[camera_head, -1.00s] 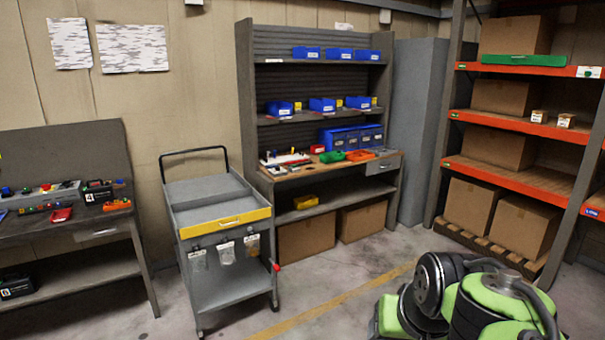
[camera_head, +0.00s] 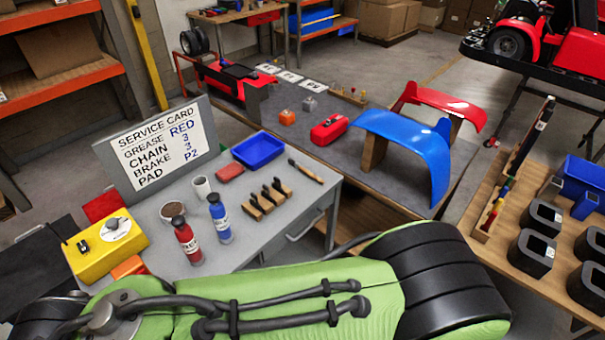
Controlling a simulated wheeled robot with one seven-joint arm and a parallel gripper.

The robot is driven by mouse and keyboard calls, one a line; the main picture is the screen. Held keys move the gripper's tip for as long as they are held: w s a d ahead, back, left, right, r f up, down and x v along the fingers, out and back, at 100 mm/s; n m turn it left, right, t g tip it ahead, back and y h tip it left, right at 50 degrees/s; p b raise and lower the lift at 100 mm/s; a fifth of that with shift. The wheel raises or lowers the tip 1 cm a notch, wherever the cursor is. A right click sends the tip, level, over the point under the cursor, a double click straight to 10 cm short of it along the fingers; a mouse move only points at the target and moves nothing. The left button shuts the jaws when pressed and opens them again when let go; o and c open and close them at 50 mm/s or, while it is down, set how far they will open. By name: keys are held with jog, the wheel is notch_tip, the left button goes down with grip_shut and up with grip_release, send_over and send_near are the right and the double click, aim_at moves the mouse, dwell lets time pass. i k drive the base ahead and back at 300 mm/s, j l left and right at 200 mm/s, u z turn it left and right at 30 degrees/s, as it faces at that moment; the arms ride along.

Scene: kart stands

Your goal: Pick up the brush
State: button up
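A slim tool that looks like the brush (camera_head: 307,173) lies on the grey table (camera_head: 335,183), near its right edge. It has a brown handle and a dark end toward the upper left. It lies apart from the things around it, and nothing covers it. My green and black arm crosses the bottom of the view, in front of the table. My gripper is not in view.
Around the brush are a blue tray (camera_head: 259,150), a red block (camera_head: 230,172) and several wooden-based pieces (camera_head: 267,198). A red bottle (camera_head: 187,241), a blue bottle (camera_head: 220,218) and a service card (camera_head: 163,139) stand left. A blue curved panel (camera_head: 413,143) is beyond.

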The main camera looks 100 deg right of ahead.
aim_at(296, 165)
jog(key=z, duration=3.55)
